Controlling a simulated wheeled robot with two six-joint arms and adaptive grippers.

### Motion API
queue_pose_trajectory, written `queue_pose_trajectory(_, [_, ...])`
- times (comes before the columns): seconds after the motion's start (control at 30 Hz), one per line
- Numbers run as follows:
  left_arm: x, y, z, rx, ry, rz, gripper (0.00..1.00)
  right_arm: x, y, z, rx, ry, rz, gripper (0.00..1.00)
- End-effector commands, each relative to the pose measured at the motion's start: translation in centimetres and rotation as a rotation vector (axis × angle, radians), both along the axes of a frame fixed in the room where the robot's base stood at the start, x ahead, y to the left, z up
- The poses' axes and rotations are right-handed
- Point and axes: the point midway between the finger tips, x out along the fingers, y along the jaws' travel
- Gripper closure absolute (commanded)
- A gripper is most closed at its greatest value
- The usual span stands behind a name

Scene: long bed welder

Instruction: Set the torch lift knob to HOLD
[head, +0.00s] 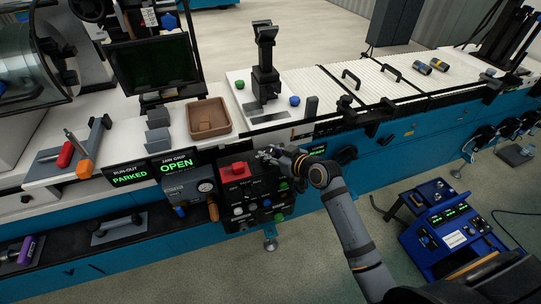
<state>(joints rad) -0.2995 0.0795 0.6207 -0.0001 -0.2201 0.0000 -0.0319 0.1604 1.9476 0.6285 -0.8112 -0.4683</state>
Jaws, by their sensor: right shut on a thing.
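The black control panel (262,187) is on the front of the blue welder bed, with a red block (235,171) at its upper left and several small coloured buttons and knobs below. My right gripper (265,153) is at the upper edge of this panel, its arm coming in from the lower right. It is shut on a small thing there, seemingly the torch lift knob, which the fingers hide. The knob's pointer and the HOLD mark cannot be read in this view. My left gripper is not in view.
Left of the panel are a gauge box (190,187) and green displays reading PARKED (127,174) and OPEN (175,165). A brown tray (209,118) and a black upright fixture (265,65) stand on the bed. A blue console (445,230) stands at the lower right.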

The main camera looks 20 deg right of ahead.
Motion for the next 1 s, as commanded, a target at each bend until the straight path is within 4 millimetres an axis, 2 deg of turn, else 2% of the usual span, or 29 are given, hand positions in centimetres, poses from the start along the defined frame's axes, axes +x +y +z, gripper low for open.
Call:
queue_pose_trajectory(0.03, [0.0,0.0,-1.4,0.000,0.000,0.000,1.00,0.1,-0.2,-0.7,-0.010,-0.002,0.041,1.00])
queue_pose_trajectory(0.2, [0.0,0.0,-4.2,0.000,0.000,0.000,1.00,0.1,-0.2,-0.9,-0.009,-0.003,0.193,1.00])
queue_pose_trajectory(0.5, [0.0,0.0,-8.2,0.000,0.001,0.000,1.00,0.1,-0.1,-0.7,-0.004,-0.002,0.415,1.00])
queue_pose_trajectory(0.7, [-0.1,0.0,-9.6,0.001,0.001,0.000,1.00,0.1,-0.1,-0.4,-0.002,-0.001,0.512,1.00])
queue_pose_trajectory(1.0, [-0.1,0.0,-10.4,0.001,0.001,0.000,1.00,0.0,0.0,-0.2,0.000,0.002,0.573,1.00])
